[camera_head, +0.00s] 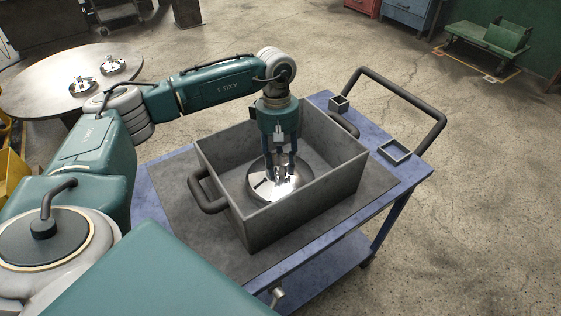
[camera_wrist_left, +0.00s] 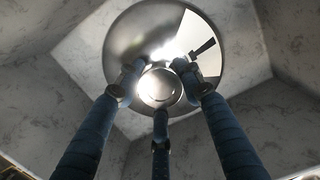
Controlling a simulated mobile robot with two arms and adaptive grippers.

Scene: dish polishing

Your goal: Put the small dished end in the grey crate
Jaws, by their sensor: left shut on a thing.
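The small dished end (camera_head: 262,188) is a shiny round metal dish inside the grey crate (camera_head: 254,228). In the left wrist view the dished end (camera_wrist_left: 125,42) lies below the fingers, with the crate's mottled grey walls around it. My left gripper (camera_head: 284,178) reaches down into the crate. Its three blue fingers (camera_wrist_left: 162,88) are closed around the knob at the dish's middle. I cannot tell whether the dish rests on the crate floor or hangs just above it. My right gripper is not in view.
The crate stands on a grey mat (camera_head: 180,200) on a blue cart (camera_head: 147,227) with a dark push handle (camera_head: 440,108). A small box (camera_head: 339,104) and a shallow square tray (camera_head: 395,152) sit on the cart's far side. A round table (camera_head: 40,85) at left holds shiny metal parts.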

